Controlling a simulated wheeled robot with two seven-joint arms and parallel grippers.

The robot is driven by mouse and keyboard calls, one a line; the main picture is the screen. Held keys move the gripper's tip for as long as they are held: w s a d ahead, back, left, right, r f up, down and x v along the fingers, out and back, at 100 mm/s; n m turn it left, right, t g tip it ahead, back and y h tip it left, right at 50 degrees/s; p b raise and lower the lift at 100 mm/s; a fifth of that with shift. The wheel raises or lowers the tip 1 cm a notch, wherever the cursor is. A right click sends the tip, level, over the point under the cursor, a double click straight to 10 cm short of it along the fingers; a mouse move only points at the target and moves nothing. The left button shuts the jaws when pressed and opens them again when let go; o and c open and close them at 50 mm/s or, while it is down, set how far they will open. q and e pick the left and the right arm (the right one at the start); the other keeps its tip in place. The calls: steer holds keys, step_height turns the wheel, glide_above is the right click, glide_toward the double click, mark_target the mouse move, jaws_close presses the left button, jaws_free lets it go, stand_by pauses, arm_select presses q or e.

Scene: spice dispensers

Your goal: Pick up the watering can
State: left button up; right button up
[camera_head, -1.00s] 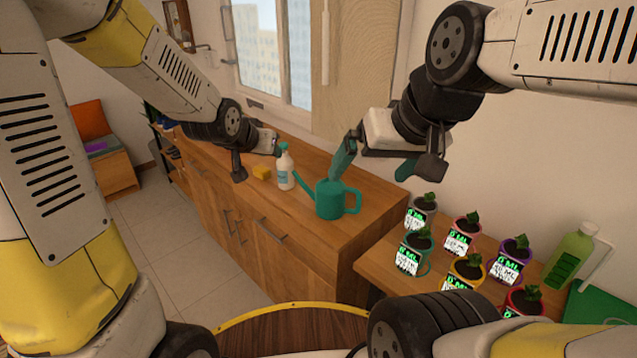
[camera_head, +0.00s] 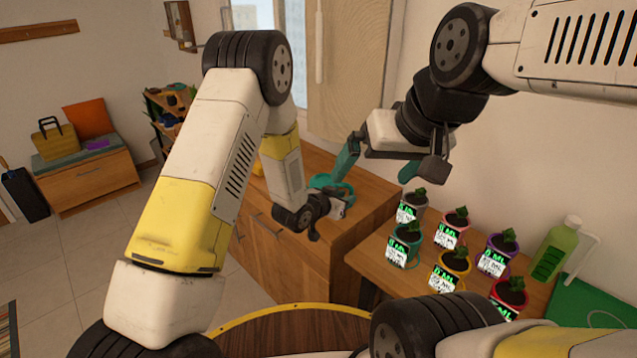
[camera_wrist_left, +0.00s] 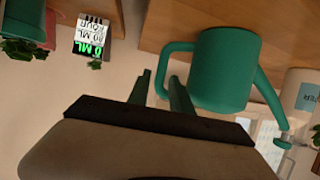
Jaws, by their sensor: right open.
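The green watering can (camera_head: 322,180) stands on the wooden counter, partly hidden behind my left arm in the head view. In the left wrist view the can (camera_wrist_left: 224,70) is at upper centre, its spout to the right and its handle to the left. My left gripper (camera_wrist_left: 159,90) is open at the handle, with one finger on each side of it. Contact cannot be told. In the head view my left gripper (camera_head: 334,206) is in front of the can. My right gripper (camera_head: 392,165) is open and empty, raised above the counter's right end.
Several potted plants with lit labels stand on the lower table (camera_head: 390,280) to the right, beside a green bottle (camera_head: 556,250). A white bottle (camera_wrist_left: 303,90) is near the can's spout.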

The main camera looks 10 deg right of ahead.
mark_target(351, 194)
arm_select(q)
steer(key=x, duration=0.4)
steer(key=shift+w+d, duration=0.1)
steer(key=shift+w, duration=0.15)
steer(key=shift+c, duration=0.5)
jaws_close()
steer(key=shift+r, duration=0.1)
stand_by(0.6)
